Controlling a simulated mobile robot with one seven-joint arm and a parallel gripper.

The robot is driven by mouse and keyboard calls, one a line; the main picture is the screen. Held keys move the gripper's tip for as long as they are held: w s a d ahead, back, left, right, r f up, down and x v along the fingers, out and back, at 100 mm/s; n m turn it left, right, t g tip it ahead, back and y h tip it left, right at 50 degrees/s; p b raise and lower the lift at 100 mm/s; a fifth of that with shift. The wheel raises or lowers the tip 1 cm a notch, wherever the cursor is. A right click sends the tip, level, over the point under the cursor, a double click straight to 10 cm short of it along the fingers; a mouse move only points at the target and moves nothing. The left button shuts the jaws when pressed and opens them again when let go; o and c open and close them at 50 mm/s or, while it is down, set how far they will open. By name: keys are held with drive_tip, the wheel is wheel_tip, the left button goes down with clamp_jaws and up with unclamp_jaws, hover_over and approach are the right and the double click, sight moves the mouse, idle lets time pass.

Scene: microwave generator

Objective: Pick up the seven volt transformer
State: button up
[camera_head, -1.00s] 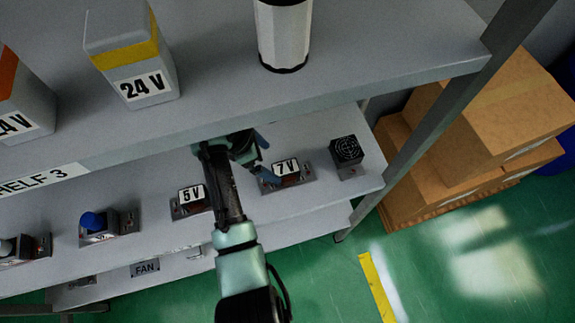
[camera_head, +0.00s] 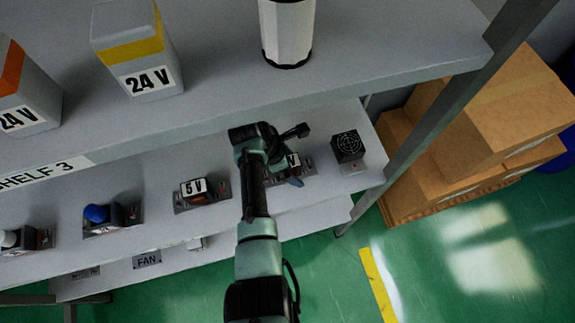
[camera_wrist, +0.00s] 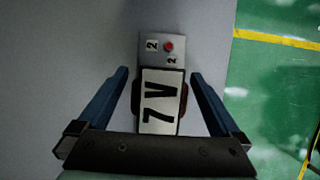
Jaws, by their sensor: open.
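The seven volt transformer (camera_wrist: 159,105) lies between the two open fingers of my gripper (camera_wrist: 160,85) in the wrist view. Its white "7V" label faces the camera, and its metal base with a red button and two "2" tags shows beyond it. Both blue fingers stand apart from its sides, with a gap on each. I cannot tell their height against it. In the head view the transformer (camera_head: 294,160) is on the middle shelf, mostly hidden behind my gripper (camera_head: 300,158).
The "5 V" transformer (camera_head: 194,188) stands left on the same shelf, and a small black fan (camera_head: 347,146) stands right. The upper shelf (camera_head: 230,105) overhangs close to my arm. A shelf post (camera_head: 440,105) and cardboard boxes (camera_head: 500,110) are on the right.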

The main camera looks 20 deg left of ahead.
clamp_jaws()
drive_tip(key=shift+w+r, duration=0.15)
idle(0.4)
